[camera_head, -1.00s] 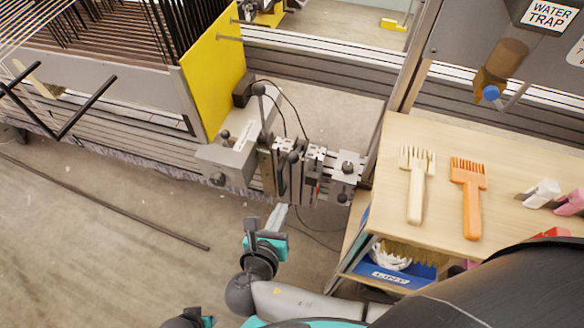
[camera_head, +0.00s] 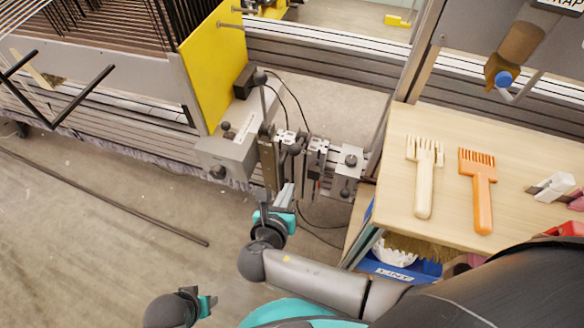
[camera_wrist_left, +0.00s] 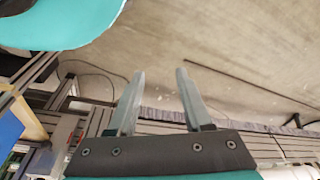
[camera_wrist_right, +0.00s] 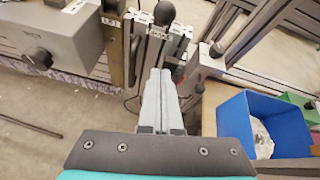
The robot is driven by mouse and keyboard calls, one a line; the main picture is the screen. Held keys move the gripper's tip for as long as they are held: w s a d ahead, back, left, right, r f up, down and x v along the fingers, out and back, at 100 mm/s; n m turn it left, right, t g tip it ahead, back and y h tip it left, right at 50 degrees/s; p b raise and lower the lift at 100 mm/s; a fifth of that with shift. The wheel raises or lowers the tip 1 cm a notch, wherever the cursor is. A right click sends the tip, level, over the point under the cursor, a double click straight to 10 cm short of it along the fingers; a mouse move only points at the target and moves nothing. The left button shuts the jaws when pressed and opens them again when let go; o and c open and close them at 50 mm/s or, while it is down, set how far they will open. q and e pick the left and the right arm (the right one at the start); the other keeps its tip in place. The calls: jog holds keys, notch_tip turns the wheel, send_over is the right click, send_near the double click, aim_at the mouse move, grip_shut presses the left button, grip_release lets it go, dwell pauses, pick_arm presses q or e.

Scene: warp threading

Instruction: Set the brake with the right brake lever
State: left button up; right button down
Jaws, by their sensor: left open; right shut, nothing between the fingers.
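A metal lever block (camera_head: 316,158) with black ball knobs stands at the loom's right end, beside a grey box (camera_head: 228,157). One tall lever with a black knob (camera_head: 261,78) rises behind it; a shorter dark knob (camera_head: 294,150) sits on the block. I cannot tell for certain which is the right brake lever. My right gripper (camera_head: 286,192) is shut and empty, just in front of the block. In the right wrist view its fingertips (camera_wrist_right: 158,72) point at a ball-topped lever (camera_wrist_right: 164,12), slightly short of it. My left gripper (camera_wrist_left: 159,75) is open and empty, low over the floor.
A wooden table (camera_head: 420,255) with a pale comb (camera_head: 424,180) and an orange comb (camera_head: 480,190) is at right. A blue bin (camera_wrist_right: 270,125) is right of the right gripper. A yellow panel (camera_head: 214,70) stands behind the grey box. Cables hang near the block.

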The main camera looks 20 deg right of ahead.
aim_at(299, 143)
pick_arm(q)
notch_tip(299, 143, up, 6)
jog(key=w+t+b, duration=0.1)
jog(key=w+b, duration=0.1)
jog(key=shift+w+d+b, duration=0.2)
jog(key=shift+w+b, duration=0.15)
pick_arm(e)
jog(key=w+d+r, duration=0.1)
jog(key=w+d, duration=0.1)
jog(key=w, duration=0.4)
jog(key=shift+d, duration=0.4)
